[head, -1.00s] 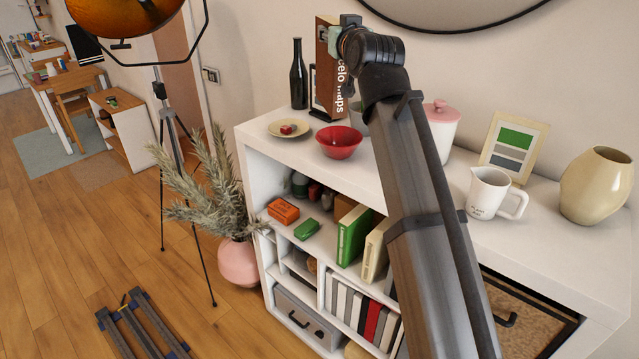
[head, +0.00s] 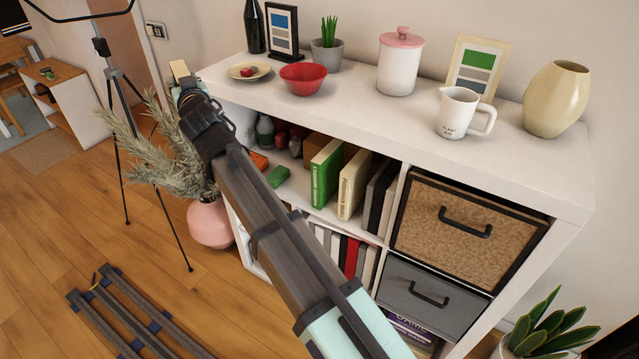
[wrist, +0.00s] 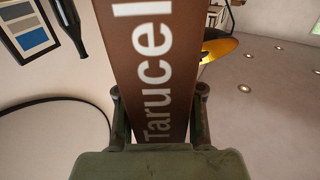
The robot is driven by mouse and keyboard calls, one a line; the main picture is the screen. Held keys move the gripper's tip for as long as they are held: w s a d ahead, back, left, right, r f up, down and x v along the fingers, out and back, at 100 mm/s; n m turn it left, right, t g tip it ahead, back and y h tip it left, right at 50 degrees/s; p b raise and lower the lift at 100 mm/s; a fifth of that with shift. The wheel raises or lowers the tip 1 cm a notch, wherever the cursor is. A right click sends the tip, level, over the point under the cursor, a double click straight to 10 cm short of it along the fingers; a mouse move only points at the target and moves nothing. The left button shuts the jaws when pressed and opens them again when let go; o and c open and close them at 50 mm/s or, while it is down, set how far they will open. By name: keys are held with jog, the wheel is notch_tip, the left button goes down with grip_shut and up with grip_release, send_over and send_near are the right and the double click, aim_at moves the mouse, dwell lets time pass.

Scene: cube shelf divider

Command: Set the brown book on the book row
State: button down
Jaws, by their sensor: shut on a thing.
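The brown book fills the middle of the wrist view (wrist: 150,50), with large pale letters on its spine. My gripper (wrist: 158,105) is shut on it, one finger on each side. In the head view my gripper (head: 188,92) is at the shelf's left end, in front of the plant; only a small pale end of the book (head: 180,69) shows above it. In the shelf's upper open compartment stand a green book (head: 325,175), a cream book (head: 353,185) and dark books (head: 380,195). Another row, with a red book (head: 352,257), stands in the compartment below, partly hidden by my arm.
The white shelf top (head: 340,100) carries a plate (head: 250,71), red bowl (head: 303,79), pink-lidded jar (head: 400,62), white pitcher (head: 463,112) and vase (head: 556,100). A green box (head: 277,176) lies left of the upper books. A tripod (head: 125,130) and potted plant (head: 209,222) stand left.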

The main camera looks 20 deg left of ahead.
jog(key=f+h+b, duration=0.1)
jog(key=f, duration=0.4)
jog(key=d+f+m+t+b, duration=0.1)
jog(key=f, duration=0.4)
jog(key=w+f+m+t+h+b, duration=0.1)
jog(key=f, duration=0.4)
jog(key=shift+d+f+h, duration=0.15)
jog(key=shift+d+h, duration=0.1)
jog(key=shift+h, duration=0.05)
jog(key=w+d+f+m+t+h+b, duration=0.1)
jog(key=d+f+m+t+h+b, duration=0.2)
jog(key=f, duration=0.7)
jog(key=d+m+h+b, duration=0.1)
jog(key=d+m+h, duration=0.6)
jog(key=d+h, duration=0.5)
jog(key=w+d+f+p, duration=0.2)
jog(key=w, duration=0.6)
jog(key=w+d+f+p, duration=0.2)
jog(key=w, duration=0.6)
jog(key=shift+w+d+g, duration=0.3)
jog(key=shift+w+d, duration=0.05)
jog(key=shift+w, duration=0.05)
jog(key=shift+f, duration=0.25)
